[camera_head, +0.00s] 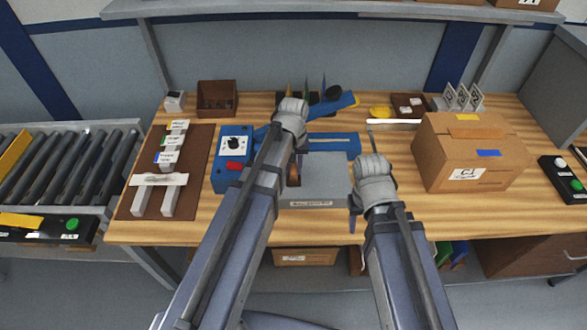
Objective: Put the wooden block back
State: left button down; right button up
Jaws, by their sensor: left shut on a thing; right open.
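My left gripper (291,112) is over the work area at the middle of the table, and its own arm hides most of its fingers. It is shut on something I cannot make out. A small brown piece (293,174) shows beside the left arm, against a grey housing (325,178); I cannot tell whether it is the wooden block or whether the gripper touches it. My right gripper (362,180) is open beside the right edge of the housing, with its fingers partly hidden.
A blue unit with a dial (235,150) stands left of the housing. A brown board with grey parts (190,155) lies further left. A cardboard box (465,155) stands on the right. A brown bin (217,97) is at the back. A roller conveyor (65,170) adjoins the table.

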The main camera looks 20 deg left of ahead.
aim_at(293, 167)
pick_arm(q)
jog(key=shift+f, duration=0.25)
jog(key=c, duration=0.7)
grip_release()
jog(key=shift+r, duration=0.1)
jog(key=shift+o, duration=0.2)
jog(key=shift+r, duration=0.1)
notch_tip(293, 167, up, 12)
jog(key=p, duration=1.2)
jog(key=s+d+m+y, duration=0.1)
jog(key=s+d+m, duration=0.6)
jog(key=s+d, duration=0.3)
jog(key=s, duration=0.4)
jog(key=shift+s+d+r, duration=0.15)
jog(key=shift+d, duration=0.1)
notch_tip(293, 167, down, 10)
jog(key=b, duration=0.9)
jog(key=shift+r, duration=0.25)
